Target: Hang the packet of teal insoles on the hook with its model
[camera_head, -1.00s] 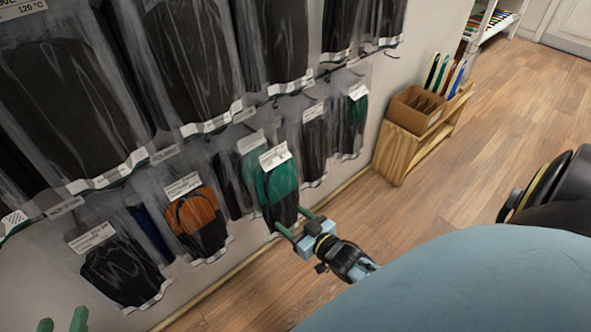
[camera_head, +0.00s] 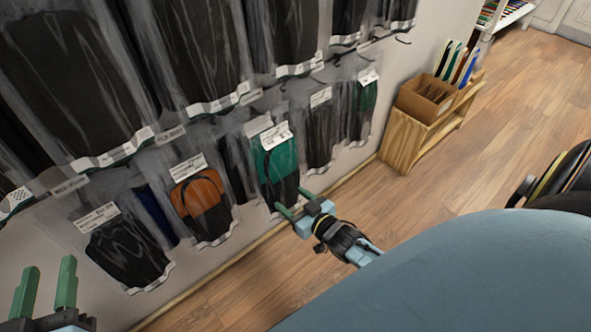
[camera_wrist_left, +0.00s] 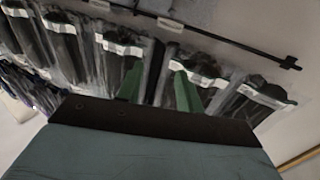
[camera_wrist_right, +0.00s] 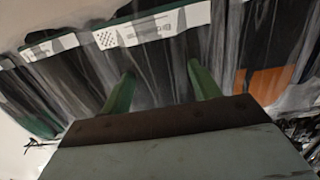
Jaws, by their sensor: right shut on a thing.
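The packet of teal insoles (camera_head: 282,160), teal above and black below with a white label, is upright against the lower row of hanging packets. My right gripper (camera_head: 291,203) is at its bottom edge, shut on it. Its two fingers (camera_wrist_right: 160,78) show apart in the right wrist view, against dark packet film. I cannot tell whether the packet's top is on a hook. My left gripper (camera_head: 48,270) is open and empty at the lower left, away from the teal packet; its fingers also show in the left wrist view (camera_wrist_left: 155,72).
An orange and black packet (camera_head: 200,203) and a black packet (camera_head: 128,252) hang to the left. Dark packets (camera_head: 320,130) and one with green (camera_head: 363,105) hang to the right.

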